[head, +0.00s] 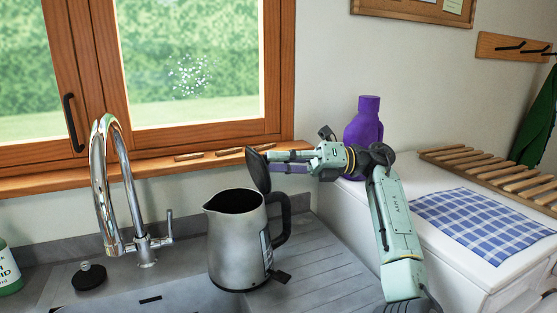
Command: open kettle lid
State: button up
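A steel kettle (236,247) with a dark handle (285,222) stands upright on the grey counter by the sink. Its dark lid (257,172) is raised and stands nearly upright at the handle side, so the kettle's dark opening shows. My gripper (269,162) points left, just right of the lid, with its fingertips very close to it or touching; I cannot tell which. The two fingers look apart, one above the other, with nothing visible between them.
A curved chrome tap (118,185) stands left of the kettle. A purple bottle (364,125) stands behind my arm. A blue checked cloth (470,218) and a slatted wooden rack (490,172) lie on the white surface at right. A ribbed draining area (325,270) is clear.

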jog(key=o, duration=0.4)
jog(key=shift+r, duration=0.15)
notch_tip(320, 180, up, 10)
jog(key=shift+f, duration=0.1)
dwell(0.3)
